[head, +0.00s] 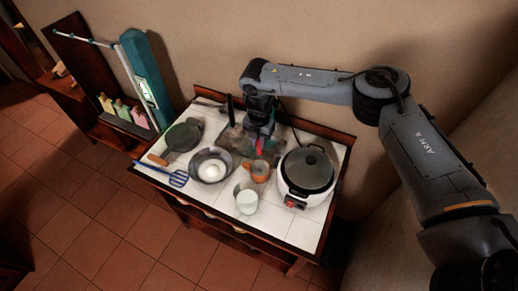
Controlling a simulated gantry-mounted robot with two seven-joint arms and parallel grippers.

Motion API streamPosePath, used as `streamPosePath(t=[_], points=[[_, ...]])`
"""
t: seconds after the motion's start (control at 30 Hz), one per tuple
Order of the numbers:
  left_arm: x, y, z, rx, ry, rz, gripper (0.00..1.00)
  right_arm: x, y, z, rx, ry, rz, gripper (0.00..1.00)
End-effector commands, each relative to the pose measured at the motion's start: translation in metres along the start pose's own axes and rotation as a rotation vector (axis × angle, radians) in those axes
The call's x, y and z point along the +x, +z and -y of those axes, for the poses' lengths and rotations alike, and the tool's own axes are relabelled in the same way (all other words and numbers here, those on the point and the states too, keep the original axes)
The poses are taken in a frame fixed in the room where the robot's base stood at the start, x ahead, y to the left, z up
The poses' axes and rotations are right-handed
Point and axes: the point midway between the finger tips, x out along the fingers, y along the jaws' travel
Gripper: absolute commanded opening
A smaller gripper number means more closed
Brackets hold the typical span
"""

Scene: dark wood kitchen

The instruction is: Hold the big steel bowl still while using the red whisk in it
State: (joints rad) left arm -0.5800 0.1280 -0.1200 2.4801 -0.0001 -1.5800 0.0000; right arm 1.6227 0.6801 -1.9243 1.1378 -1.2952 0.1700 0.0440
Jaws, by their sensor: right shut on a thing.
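The rest of the whisk is hidden or too small to make out. My left gripper is not in view, and nothing holds the bowl.
A white cooker (308,192) with a dark lid stands right of the gripper. An orange cup (258,176) and a white mug (246,203) stand near the bowl. A dark board (240,146) lies behind.

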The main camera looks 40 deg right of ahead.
Motion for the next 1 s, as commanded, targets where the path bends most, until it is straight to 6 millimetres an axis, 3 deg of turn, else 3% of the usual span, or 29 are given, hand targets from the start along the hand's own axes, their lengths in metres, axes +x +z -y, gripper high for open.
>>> streamPosePath(t=[0.33,0.6,1.0], points=[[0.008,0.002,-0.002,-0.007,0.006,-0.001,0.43,-0.050,0.000,-0.001,-0.001,0.005,0.001,0.00],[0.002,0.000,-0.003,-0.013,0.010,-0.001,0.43,-0.090,0.000,-0.001,-0.002,0.003,0.003,0.00],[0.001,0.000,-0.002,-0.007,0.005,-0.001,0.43,-0.097,0.000,0.000,-0.001,0.001,0.000,0.00]])
